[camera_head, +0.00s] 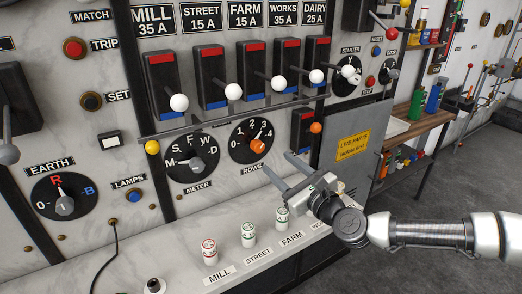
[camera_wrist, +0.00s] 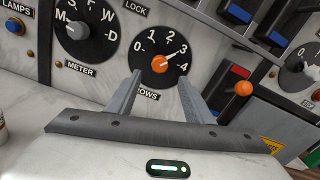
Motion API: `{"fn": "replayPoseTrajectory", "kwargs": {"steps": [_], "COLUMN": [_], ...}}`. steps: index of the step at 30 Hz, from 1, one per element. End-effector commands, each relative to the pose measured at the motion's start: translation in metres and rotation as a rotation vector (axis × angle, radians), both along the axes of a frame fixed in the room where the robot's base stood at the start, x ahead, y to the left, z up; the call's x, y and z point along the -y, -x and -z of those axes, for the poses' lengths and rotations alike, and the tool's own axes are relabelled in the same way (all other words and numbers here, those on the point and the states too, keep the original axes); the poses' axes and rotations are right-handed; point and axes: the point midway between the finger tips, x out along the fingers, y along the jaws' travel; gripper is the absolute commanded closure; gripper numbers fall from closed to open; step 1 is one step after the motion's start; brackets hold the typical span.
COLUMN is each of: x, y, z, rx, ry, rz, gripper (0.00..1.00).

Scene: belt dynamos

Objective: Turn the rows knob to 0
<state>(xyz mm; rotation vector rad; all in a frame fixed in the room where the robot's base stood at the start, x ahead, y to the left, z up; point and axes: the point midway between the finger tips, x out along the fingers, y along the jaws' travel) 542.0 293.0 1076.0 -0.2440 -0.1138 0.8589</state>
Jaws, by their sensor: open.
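The rows knob is an orange knob (camera_head: 257,146) on a round black dial marked 0 to 4, above the ROWS label. In the wrist view the knob (camera_wrist: 159,66) has a pale pointer aimed to the right, toward the 3 and 4 side; I cannot tell the exact mark. My gripper (camera_head: 279,169) is open and empty, in front of the panel, to the lower right of the dial. In the wrist view its two fingers (camera_wrist: 160,78) frame the lower part of the dial and do not touch the knob.
The meter dial (camera_head: 192,157) sits to the left. An orange-ended lever (camera_head: 316,127) and a grey door with a yellow sign (camera_head: 353,146) stand to the right. White-ended switch levers (camera_head: 234,91) project above. Several capped fuses (camera_head: 209,252) stand on the ledge below.

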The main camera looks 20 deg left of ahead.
Motion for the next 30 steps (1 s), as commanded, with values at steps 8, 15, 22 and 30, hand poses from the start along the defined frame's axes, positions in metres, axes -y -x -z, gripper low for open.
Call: {"fn": "replayPoseTrajectory", "kwargs": {"steps": [8,15,22,30], "x": [-0.048,-0.072,-0.079,-0.079], "y": [-0.039,-0.061,-0.067,-0.067], "z": [0.0,0.0,0.0,0.0], "rx": [0.001,0.001,0.0,0.0], "ry": [0.002,0.001,0.002,0.002], "rz": [-0.002,-0.001,-0.001,-0.001], "gripper": [0.53,0.53,0.53,0.66]}}
